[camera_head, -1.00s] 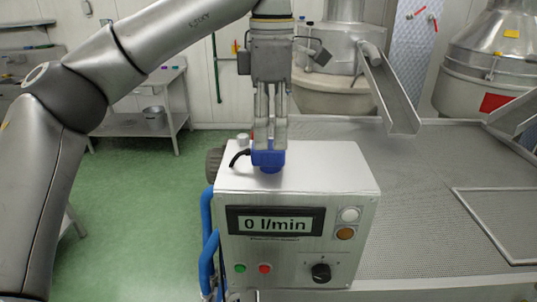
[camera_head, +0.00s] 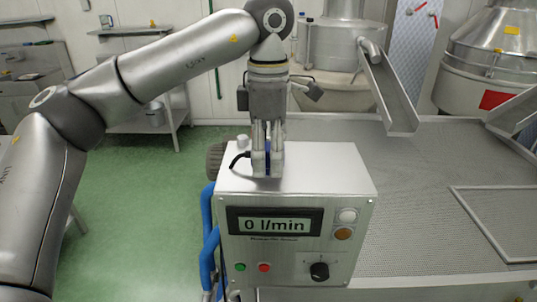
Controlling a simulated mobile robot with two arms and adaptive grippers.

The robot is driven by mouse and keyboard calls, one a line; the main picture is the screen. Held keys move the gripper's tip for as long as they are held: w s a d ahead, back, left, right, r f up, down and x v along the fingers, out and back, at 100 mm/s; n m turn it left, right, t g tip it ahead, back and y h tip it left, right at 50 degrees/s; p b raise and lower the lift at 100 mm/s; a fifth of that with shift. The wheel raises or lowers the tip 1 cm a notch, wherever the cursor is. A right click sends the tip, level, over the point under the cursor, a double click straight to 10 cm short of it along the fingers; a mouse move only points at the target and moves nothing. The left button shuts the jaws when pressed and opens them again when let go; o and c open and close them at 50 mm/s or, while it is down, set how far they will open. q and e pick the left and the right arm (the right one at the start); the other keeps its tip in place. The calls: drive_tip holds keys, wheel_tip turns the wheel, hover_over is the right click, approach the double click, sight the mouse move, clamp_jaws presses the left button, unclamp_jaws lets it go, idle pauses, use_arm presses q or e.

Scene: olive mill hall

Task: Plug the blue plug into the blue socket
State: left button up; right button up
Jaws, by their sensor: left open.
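The blue plug (camera_head: 268,146) shows only as a narrow blue strip between the fingers of my left gripper (camera_head: 267,172), above the top of the metal control box (camera_head: 330,170). A black cable (camera_head: 237,160) curves from the left side of the plug. My left gripper points straight down, open, with a finger on each side of the plug. Most of the plug is hidden by the fingers. I cannot make out a blue socket, and I cannot tell whether the plug sits in one. My right gripper is not in view.
The box has a "0 l/min" display (camera_head: 275,223), buttons and a black knob (camera_head: 320,271). Blue hoses (camera_head: 207,240) run down its left side. A perforated metal table (camera_head: 420,200) lies to the right, with a metal chute (camera_head: 387,92) above it.

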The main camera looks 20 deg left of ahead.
sight(268, 146)
use_arm(q)
drive_tip(key=c, duration=1)
drive_tip(key=shift+c, duration=0.2)
drive_tip(key=shift+r, duration=0.2)
drive_tip(key=shift+r, duration=0.25)
wheel_tip(268, 146, up, 2)
drive_tip(key=shift+r+b, duration=0.2)
drive_tip(key=shift+b, duration=0.3)
drive_tip(key=s+a+r+b, duration=0.1)
drive_tip(key=s+a+r, duration=0.2)
drive_tip(key=s+r, duration=0.6)
drive_tip(key=shift+s+r, duration=0.4)
drive_tip(key=shift+s, duration=1.95)
